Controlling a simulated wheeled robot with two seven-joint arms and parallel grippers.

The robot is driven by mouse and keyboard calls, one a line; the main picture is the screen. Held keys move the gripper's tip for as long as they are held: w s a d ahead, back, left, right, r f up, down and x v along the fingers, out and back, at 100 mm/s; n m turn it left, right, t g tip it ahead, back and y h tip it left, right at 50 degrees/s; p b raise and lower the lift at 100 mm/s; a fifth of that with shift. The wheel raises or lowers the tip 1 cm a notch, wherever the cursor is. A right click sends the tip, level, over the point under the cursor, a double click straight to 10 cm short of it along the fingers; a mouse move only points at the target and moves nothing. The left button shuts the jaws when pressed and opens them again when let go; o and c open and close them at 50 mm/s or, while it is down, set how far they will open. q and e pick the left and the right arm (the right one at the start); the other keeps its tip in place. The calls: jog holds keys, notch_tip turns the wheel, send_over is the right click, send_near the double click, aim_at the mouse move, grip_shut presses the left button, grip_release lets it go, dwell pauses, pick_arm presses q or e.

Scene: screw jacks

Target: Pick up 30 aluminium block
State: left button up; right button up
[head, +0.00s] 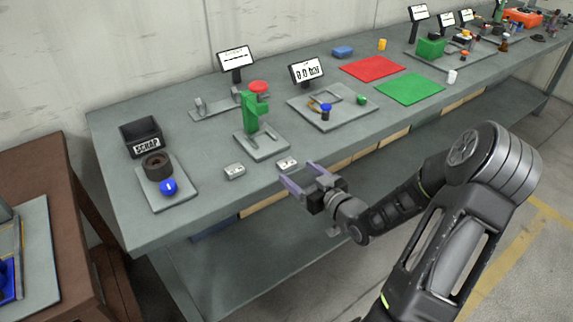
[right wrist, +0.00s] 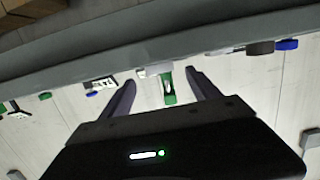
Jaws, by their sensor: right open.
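Two small silvery aluminium blocks lie near the front edge of the grey bench, a left one (head: 235,172) and a right one (head: 287,163). Their markings are too small to read, so I cannot tell which is the 30 block. My right gripper (head: 298,172) is open and empty in front of the bench edge, its fingers pointing toward the right block and apart from it. In the right wrist view, the open fingers (right wrist: 161,77) show with the green screw jack (right wrist: 168,86) in the background between them. My left gripper is not in view.
The green screw jack (head: 250,114) with a red top stands on a grey plate behind the blocks. A black scrap bin (head: 141,138) and a brown ring with a blue knob (head: 168,187) are at the left. Red (head: 372,68) and green (head: 410,89) mats lie farther right.

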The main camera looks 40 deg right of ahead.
aim_at(290, 166)
jog(key=w, duration=0.3)
jog(key=w+p, duration=0.1)
jog(key=w, duration=0.1)
jog(key=shift+w+f, duration=0.1)
jog(key=shift+f, duration=0.2)
jog(key=shift+c, duration=0.2)
jog(key=c, duration=1.5)
jog(key=shift+o, duration=0.2)
jog(key=shift+r, duration=0.15)
notch_tip(290, 166, up, 10)
jog(key=shift+f, duration=0.15)
